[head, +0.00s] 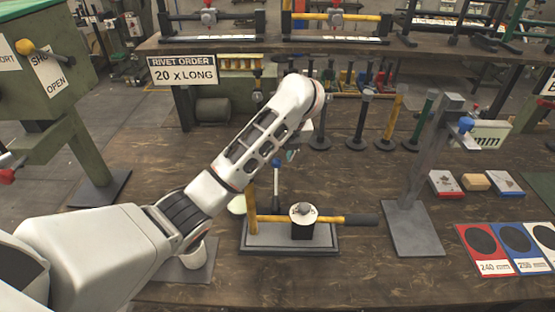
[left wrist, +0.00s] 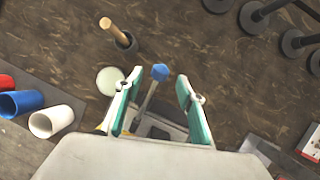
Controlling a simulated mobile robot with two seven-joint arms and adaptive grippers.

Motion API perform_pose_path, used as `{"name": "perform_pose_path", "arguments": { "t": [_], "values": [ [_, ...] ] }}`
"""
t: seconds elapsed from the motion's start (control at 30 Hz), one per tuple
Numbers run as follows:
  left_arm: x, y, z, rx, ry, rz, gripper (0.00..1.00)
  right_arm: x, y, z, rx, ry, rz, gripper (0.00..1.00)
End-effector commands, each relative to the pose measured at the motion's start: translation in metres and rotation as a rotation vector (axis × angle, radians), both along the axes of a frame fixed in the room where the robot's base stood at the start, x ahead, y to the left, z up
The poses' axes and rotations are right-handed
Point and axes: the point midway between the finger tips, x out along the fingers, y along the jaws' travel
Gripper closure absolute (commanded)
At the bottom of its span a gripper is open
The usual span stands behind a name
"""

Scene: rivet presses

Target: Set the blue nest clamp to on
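My left gripper (head: 291,154) is above and just right of the knob in the head view, partly hidden by my wrist. In the left wrist view the gripper (left wrist: 157,88) is open, its teal finger pads apart from the lever on both sides. My right gripper is out of view.
A grey post (head: 432,150) with another blue knob (head: 466,124) stands right. Rod stands (head: 358,125) line the back. Red, blue and white cups (left wrist: 50,121) lie left in the wrist view.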

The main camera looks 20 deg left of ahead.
Motion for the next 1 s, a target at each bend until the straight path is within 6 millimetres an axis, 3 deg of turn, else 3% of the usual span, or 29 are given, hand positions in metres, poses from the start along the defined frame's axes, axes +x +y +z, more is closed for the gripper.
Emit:
{"name": "perform_pose_path", "arguments": {
  "t": [0.3, 0.63, 0.67, 0.8, 1.0],
  "values": [
    [0.008, 0.007, -0.028, -0.002, 0.001, 0.0, 0.61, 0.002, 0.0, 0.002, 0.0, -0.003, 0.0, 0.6],
    [0.01, 0.008, -0.031, -0.002, -0.001, 0.0, 0.61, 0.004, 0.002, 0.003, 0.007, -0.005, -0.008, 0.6],
    [0.01, 0.008, -0.031, -0.002, -0.001, 0.0, 0.64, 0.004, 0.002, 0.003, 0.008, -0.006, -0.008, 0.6],
    [0.01, 0.008, -0.031, -0.002, -0.001, -0.001, 1.0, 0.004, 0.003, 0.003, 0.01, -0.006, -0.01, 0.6],
    [0.01, 0.009, -0.031, -0.001, -0.002, -0.001, 1.0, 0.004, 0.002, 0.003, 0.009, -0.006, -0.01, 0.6]
  ]
}}
